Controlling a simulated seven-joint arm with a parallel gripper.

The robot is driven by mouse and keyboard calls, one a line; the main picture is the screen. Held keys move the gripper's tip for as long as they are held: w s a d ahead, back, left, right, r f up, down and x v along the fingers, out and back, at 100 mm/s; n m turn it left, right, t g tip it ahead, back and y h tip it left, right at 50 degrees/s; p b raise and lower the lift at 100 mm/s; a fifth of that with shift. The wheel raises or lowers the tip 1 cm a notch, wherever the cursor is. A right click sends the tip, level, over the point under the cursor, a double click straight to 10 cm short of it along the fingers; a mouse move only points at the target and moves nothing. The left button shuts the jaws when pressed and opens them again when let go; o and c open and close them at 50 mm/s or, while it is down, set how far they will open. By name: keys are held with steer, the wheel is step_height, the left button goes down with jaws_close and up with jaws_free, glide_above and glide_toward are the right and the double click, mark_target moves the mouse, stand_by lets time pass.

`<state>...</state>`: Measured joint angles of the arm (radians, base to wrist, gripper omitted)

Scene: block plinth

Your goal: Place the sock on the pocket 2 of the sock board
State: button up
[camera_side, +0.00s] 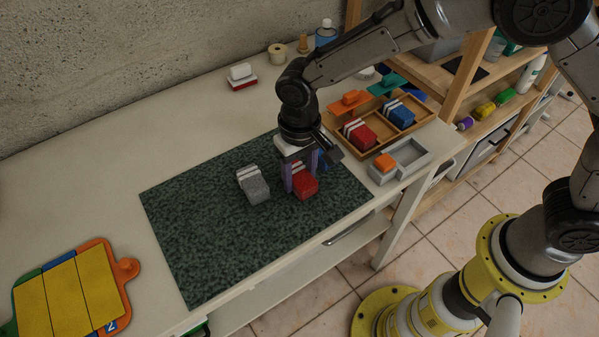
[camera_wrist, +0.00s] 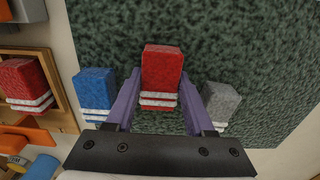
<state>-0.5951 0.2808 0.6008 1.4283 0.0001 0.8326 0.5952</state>
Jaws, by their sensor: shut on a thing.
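My gripper (camera_side: 302,187) points down over the dark green mat, its purple fingers shut on a red sock-shaped block (camera_side: 306,188) with white stripes. In the wrist view the red sock (camera_wrist: 162,72) sits between the two fingers (camera_wrist: 160,108). It is at or close to mat level; I cannot tell whether it touches. A blue sock (camera_wrist: 94,90) shows beside the left finger in the wrist view and is mostly hidden in the side view. The sock board (camera_side: 68,296), with yellow panels and a "2" mark on blue, lies at lower left.
A wooden tray (camera_side: 348,140) with another red sock (camera_side: 359,134) and another blue sock (camera_side: 400,113) stands right of the mat. A grey tray (camera_side: 412,158) with an orange block is near the right edge. The mat (camera_side: 215,250) is clear towards the board.

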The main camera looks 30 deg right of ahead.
mark_target(300, 175)
steer(key=shift+f, duration=0.15)
steer(key=o, duration=1.3)
step_height(300, 175, up, 12)
steer(key=shift+r, duration=0.25)
